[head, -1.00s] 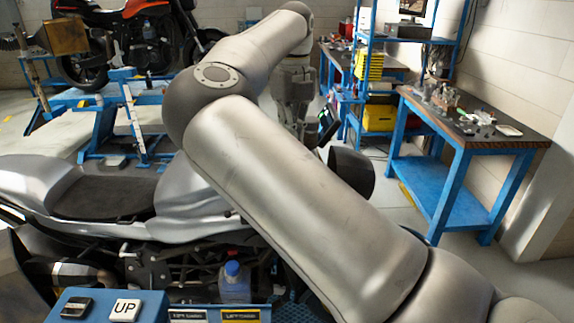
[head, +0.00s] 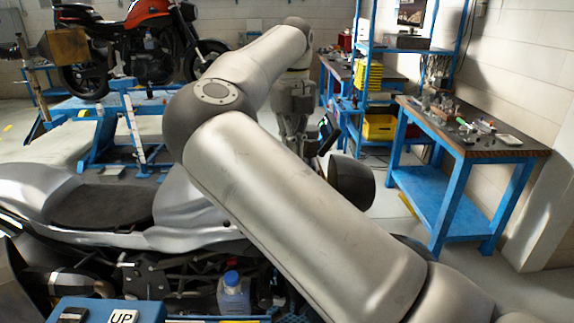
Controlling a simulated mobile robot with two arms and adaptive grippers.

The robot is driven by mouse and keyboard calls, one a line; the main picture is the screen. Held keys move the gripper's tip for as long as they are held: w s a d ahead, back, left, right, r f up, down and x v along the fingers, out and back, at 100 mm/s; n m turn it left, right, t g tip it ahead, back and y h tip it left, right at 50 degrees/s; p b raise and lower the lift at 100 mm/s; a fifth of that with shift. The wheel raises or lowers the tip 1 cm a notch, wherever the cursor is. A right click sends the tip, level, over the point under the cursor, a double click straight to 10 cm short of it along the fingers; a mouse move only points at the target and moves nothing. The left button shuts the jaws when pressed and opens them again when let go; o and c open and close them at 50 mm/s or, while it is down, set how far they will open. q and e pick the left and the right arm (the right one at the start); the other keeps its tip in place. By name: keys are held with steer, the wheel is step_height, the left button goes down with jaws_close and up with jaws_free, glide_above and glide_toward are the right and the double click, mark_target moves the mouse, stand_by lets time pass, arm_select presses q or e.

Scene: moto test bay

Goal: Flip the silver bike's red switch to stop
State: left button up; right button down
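The silver bike (head: 185,205) stands across the lower left, with its dark seat (head: 100,207) at left and its front end at right, partly behind my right arm. The red switch cannot be seen; my arm covers part of the handlebar area. A small lit display (head: 326,130) shows just right of my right gripper (head: 294,130). That gripper points down beyond the arm, near the bike's front end. Its fingertips are small and partly hidden, so I cannot tell whether it is open or touching anything. My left gripper is not in view.
A blue lift control with an UP button (head: 122,317) is at the bottom left. A bottle with a blue cap (head: 233,296) stands by the bike's lower side. A blue workbench (head: 470,150) is at right. An orange motorcycle (head: 140,15) sits on a blue lift behind.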

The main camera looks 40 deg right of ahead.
steer(key=shift+f+b, duration=1.2)
steer(key=shift+f, duration=0.25)
stand_by(1.1)
steer(key=shift+r+p, duration=0.65)
steer(key=shift+r, duration=0.2)
steer(key=shift+r+p, duration=1.8)
steer(key=shift+r, duration=0.9)
